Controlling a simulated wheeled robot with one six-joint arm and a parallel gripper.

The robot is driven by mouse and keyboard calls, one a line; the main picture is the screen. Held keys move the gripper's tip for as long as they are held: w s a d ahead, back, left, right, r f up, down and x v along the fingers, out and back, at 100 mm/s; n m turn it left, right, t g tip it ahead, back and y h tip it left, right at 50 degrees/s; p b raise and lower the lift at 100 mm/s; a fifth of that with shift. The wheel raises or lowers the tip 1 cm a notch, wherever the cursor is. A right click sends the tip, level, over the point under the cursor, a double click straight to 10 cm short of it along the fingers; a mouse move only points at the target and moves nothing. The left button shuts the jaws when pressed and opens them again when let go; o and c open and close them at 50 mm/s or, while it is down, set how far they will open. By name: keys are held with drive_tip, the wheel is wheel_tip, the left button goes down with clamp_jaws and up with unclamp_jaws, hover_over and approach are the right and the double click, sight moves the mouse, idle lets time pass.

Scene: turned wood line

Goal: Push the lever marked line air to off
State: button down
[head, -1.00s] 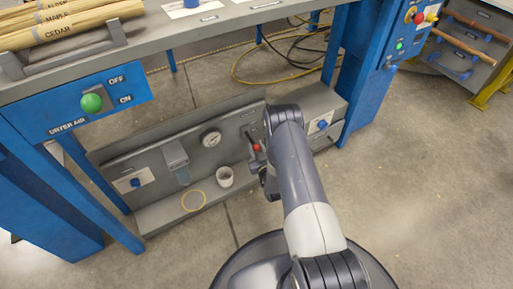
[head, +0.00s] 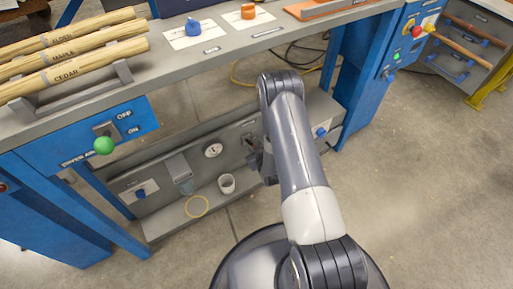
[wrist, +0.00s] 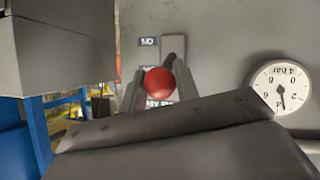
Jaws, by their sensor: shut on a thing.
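The line air lever's red ball knob (wrist: 158,81) shows in the wrist view, between the two fingers of my gripper (wrist: 160,90). My gripper is shut on it. Behind it on the grey panel are the lever's plate (wrist: 173,47) and an upside-down ON label (wrist: 148,41). A second label is mostly hidden, and I cannot tell the lever's exact setting. In the head view my gripper (head: 257,162) is at the low grey panel, right of the gauge, and the knob is hidden there.
A pressure gauge (head: 212,150) is beside the lever, also in the wrist view (wrist: 281,90). A green-knobbed dryer air lever (head: 103,146) is on the blue frame at left. A white cup (head: 227,184) and a yellow ring (head: 197,206) sit on the lower ledge. The bench (head: 180,66) overhangs above.

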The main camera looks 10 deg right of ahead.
drive_tip(key=shift+w+a+r, duration=0.1)
drive_tip(key=shift+w+r, duration=0.3)
drive_tip(key=shift+r, duration=0.35)
drive_tip(key=shift+w+r, duration=0.1)
drive_tip(key=c, duration=1.5)
unclamp_jaws()
drive_tip(key=o, duration=0.4)
drive_tip(key=p+v, duration=0.3)
drive_tip(key=v, duration=0.8)
drive_tip(key=shift+w, duration=0.1)
